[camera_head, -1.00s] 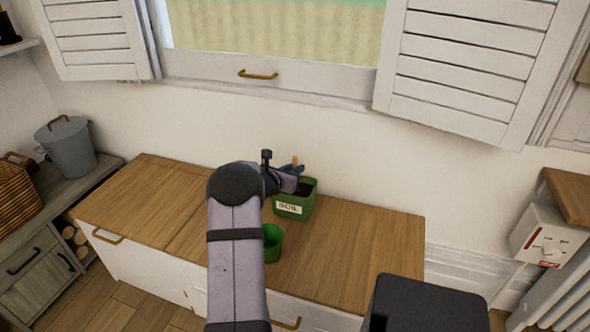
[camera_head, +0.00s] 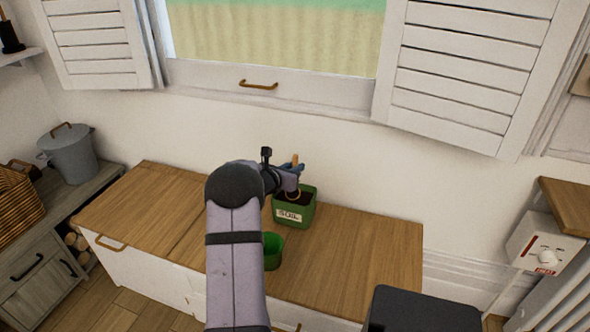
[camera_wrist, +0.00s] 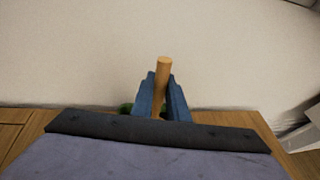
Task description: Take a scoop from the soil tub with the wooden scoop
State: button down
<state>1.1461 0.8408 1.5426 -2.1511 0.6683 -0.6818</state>
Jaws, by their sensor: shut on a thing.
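The green soil tub (camera_head: 294,214) with a white "SOIL" label stands on the wooden cabinet top, with dark soil inside. My gripper (camera_head: 297,168) is above the tub, shut on the handle of the wooden scoop (camera_head: 296,160). In the wrist view the scoop's round handle end (camera_wrist: 162,66) sticks up between my blue fingers (camera_wrist: 161,95). A tan part of the scoop shows at the tub's opening below my gripper. Whether it touches the soil I cannot tell. A little of the green tub shows behind the fingers in the wrist view.
A smaller green pot (camera_head: 272,250) stands in front of the tub, partly hidden by my arm. The wooden cabinet top (camera_head: 365,250) is clear to the right. A white wall and window sill are close behind. A grey lidded bucket (camera_head: 70,155) stands at far left.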

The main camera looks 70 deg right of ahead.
aim_at(294, 156)
jog(key=shift+r+p, duration=1.3)
jog(key=shift+r, duration=0.95)
jog(key=shift+w, duration=0.1)
